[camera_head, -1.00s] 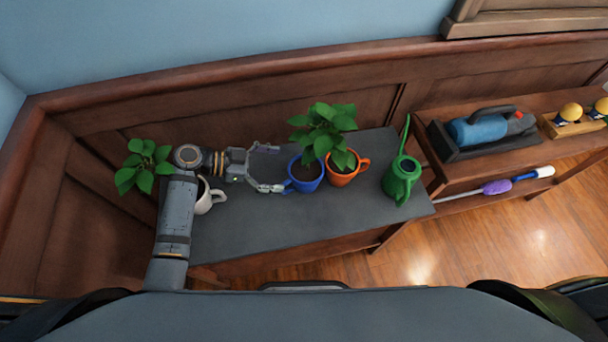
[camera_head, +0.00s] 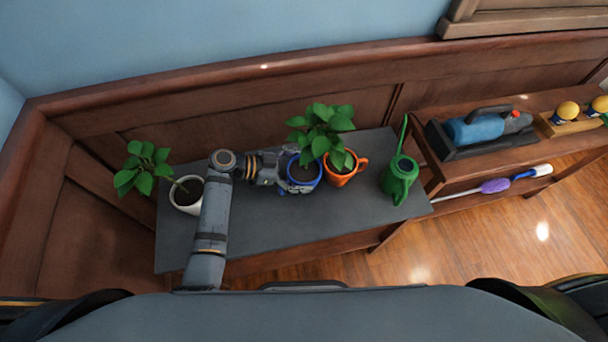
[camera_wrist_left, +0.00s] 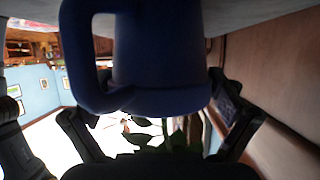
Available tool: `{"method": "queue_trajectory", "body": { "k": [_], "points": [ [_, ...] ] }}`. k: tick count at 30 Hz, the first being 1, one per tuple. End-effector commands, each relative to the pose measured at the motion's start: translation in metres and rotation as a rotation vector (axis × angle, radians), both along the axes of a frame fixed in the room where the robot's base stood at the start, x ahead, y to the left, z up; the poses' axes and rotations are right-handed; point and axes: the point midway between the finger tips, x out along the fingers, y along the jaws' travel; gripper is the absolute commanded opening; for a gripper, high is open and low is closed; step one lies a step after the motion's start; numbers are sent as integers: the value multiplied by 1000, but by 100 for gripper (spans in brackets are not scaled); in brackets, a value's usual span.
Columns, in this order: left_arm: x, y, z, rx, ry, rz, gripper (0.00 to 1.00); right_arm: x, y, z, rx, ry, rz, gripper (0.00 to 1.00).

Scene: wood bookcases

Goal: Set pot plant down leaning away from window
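My left gripper (camera_head: 300,184) is at the blue pot (camera_head: 304,170), its fingers spread on either side of it. The pot stands upright on the dark grey tabletop (camera_head: 262,222), its soil showing. In the left wrist view the blue pot (camera_wrist_left: 160,60) and its handle fill the upper middle, upside down, between the fingers (camera_wrist_left: 155,125). I cannot tell whether the fingers touch it. Green leaves (camera_head: 322,125) stand over the blue and orange pots; which pot each belongs to is unclear. A wooden window frame (camera_head: 530,18) shows at the top right. My right gripper is out of view.
The orange pot (camera_head: 340,178) stands close right of the blue one, then a green watering can (camera_head: 400,178). A white pot (camera_head: 186,208) at the left holds a plant (camera_head: 143,168) leaning left. The front of the tabletop is clear. A lower bench (camera_head: 470,172) stands right.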

Motion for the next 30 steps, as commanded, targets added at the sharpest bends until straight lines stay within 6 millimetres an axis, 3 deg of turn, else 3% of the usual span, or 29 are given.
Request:
{"method": "queue_trajectory", "body": {
  "k": [2,12,23,26,30],
  "points": [
    [0,0,0,0,0,0,77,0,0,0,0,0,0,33],
    [0,0,0,0,1,0,31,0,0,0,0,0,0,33],
    [1,0,9,-4,-3,1,31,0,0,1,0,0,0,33],
    [1,0,22,-3,-5,0,31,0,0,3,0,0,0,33],
    [1,0,53,-3,-8,0,31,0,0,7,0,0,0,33]
  ]
}}
